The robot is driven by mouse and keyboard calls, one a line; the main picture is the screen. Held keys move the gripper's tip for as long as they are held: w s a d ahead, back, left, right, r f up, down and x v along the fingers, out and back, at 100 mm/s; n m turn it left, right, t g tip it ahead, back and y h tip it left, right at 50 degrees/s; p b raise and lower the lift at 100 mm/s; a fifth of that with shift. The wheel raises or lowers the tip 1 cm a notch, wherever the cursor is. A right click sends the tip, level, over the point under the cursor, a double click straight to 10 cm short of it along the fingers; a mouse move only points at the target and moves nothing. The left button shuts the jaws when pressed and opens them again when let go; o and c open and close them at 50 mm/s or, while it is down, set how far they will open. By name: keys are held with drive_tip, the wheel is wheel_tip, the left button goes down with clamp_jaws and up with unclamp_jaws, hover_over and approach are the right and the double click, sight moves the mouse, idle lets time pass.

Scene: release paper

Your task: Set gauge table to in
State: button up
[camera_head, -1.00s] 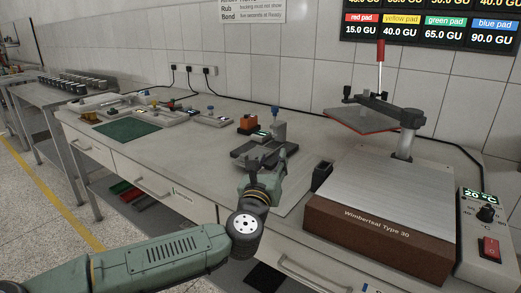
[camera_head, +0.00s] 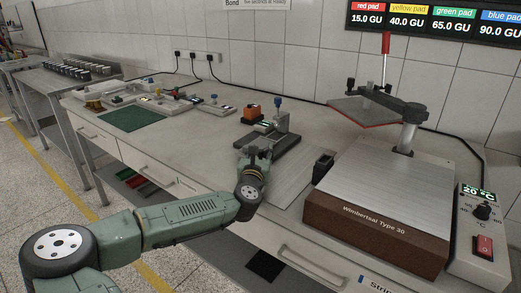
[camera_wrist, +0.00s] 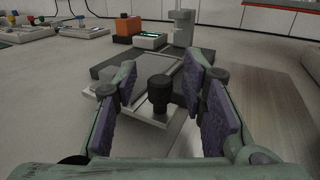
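The gauge stand (camera_head: 272,140) sits on the bench in the middle of the head view, with a dark base, a grey upright column and a blue-topped knob. In the wrist view its dark base (camera_wrist: 110,71) lies ahead, with a pale sliding table (camera_wrist: 142,108) at the near side. A black knob (camera_wrist: 159,92) stands up from this table. My gripper (camera_wrist: 160,105) is open, its two purple-padded fingers on either side of the knob with gaps between. In the head view my gripper (camera_head: 255,156) is at the near end of the stand.
An orange block (camera_head: 251,113) sits behind the stand. To the right are a small black holder (camera_head: 322,167) and a large heated press (camera_head: 385,195) with a raised plate. A green mat (camera_head: 131,118) and small devices lie at the left. Bench between is clear.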

drive_tip(key=shift+w, duration=0.1)
drive_tip(key=shift+c, duration=0.4)
clamp_jaws()
idle(0.5)
